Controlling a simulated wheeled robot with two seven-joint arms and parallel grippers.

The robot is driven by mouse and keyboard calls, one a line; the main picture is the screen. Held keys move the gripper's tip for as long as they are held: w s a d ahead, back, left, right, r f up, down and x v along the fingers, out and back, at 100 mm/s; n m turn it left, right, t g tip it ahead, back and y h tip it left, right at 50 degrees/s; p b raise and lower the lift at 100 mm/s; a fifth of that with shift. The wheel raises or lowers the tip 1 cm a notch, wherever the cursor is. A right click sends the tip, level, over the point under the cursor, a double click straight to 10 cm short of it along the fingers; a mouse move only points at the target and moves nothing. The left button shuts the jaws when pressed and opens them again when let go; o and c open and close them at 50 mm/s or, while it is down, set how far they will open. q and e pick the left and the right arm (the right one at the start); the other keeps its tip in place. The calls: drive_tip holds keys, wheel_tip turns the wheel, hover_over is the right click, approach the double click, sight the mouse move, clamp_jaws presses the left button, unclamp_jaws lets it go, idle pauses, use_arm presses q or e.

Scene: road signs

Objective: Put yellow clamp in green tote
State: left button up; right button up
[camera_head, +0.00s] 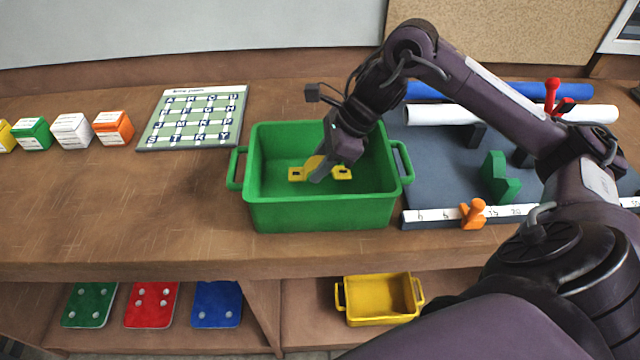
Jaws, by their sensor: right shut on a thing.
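The green tote (320,215) stands on the wooden table near its front edge, with a handle at each side. The yellow clamp (297,174) shows inside the tote's walls, low and close to its floor. I cannot tell whether it touches the floor. My right gripper (318,174) reaches down into the tote from the upper right and is shut on the yellow clamp, hiding its middle. My left gripper is not in view.
A letter board (193,120) and several coloured boxes (72,131) lie left of the tote. At right are a dark mat (425,145), a white tube (440,115), a green clamp (497,178) and an orange clamp (473,214). A yellow tote (380,313) sits on the lower shelf.

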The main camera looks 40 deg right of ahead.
sight(311, 191)
wheel_tip(311, 191, down, 5)
drive_tip(key=shift+r+p, duration=0.15)
drive_tip(key=shift+p, duration=0.25)
drive_tip(key=shift+f, duration=0.2)
drive_tip(key=shift+f+b, duration=0.15)
drive_tip(key=shift+b, duration=0.15)
drive_tip(key=o, duration=1.1)
